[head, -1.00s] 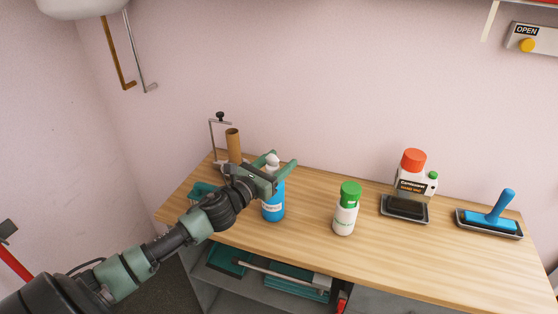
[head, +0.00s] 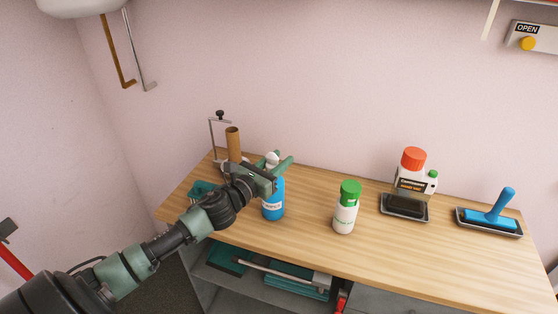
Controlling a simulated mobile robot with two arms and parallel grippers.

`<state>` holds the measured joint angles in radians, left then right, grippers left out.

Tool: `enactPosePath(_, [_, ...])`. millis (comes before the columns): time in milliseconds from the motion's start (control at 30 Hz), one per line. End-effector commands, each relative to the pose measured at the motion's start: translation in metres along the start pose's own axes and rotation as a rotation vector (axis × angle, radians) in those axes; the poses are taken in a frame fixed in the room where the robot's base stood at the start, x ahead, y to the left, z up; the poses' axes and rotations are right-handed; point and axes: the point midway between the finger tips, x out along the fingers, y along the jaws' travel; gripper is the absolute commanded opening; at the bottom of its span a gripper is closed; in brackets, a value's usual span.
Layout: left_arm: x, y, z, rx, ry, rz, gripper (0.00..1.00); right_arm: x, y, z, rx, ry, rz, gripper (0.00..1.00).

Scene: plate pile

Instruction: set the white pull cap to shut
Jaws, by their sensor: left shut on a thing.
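The white pull cap (head: 271,158) tops a blue bottle (head: 273,204) with a white label, standing upright on the wooden bench at its left part. My left gripper (head: 278,163) is at the bottle's top, shut on the cap. Its green fingers and dark body partly hide the cap and the bottle's neck, so how far the cap is pulled out or pushed in cannot be told. My right gripper is not in view.
On the bench (head: 290,237), a green-capped white bottle (head: 345,214) stands to the right. A cardboard tube (head: 233,143) stands behind my gripper.

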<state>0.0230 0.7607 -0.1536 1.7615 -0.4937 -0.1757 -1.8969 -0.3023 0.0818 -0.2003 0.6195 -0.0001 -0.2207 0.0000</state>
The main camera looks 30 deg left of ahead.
Motion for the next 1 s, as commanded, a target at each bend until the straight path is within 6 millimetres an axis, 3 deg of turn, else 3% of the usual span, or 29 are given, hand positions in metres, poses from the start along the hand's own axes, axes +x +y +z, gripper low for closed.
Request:
enactPosePath(800, [0.0, 0.0, 0.0, 0.0, 0.0, 0.0, 0.0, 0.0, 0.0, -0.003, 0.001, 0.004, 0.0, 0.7])
enactPosePath(1000, [0.0, 0.0, -0.018, 0.001, 0.001, 0.0, 0.0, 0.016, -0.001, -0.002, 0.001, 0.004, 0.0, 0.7])
